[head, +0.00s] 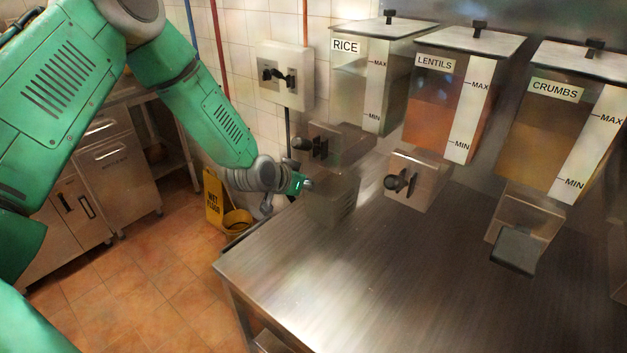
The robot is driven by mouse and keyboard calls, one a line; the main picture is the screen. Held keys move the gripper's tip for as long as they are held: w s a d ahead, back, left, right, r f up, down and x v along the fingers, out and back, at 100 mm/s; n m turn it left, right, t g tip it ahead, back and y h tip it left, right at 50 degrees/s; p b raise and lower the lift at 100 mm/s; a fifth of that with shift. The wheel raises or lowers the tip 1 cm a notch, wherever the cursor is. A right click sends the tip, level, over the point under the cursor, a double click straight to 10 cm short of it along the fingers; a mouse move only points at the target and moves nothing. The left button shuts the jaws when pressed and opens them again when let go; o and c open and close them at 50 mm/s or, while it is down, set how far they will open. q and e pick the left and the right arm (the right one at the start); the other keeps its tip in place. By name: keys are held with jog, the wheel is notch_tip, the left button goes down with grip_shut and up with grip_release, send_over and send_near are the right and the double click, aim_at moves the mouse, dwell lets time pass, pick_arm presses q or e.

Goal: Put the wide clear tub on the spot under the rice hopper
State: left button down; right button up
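The rice hopper (350,85) hangs on the wall at upper middle, marked RICE, with a metal spout and dark knob (318,147) below it. A see-through, greyish tub (333,203) is below that spout, at the left back of the steel counter. I cannot tell whether its base rests on the counter. My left gripper (302,185) is at the tub's upper left side, and its fingertips are small and partly lost against the tub. Whether they grip its wall is unclear. My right gripper is not in view.
Lentils (455,95) and crumbs (560,125) hoppers hang to the right, with spouts over the steel counter (400,290). A dark square piece (513,250) is below the crumbs spout. The counter's middle and front are clear. A yellow floor sign (213,200) stands left.

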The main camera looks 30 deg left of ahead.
pick_arm(q)
jog(key=shift+f, duration=0.15)
jog(key=shift+d+f+b, duration=0.2)
jog(key=shift+f+b, duration=0.05)
jog(key=shift+b, duration=0.05)
jog(key=shift+a+f, duration=0.2)
jog(key=c, duration=1.6)
grip_release()
jog(key=shift+a, duration=0.15)
jog(key=shift+c, duration=0.2)
jog(key=shift+a, duration=0.15)
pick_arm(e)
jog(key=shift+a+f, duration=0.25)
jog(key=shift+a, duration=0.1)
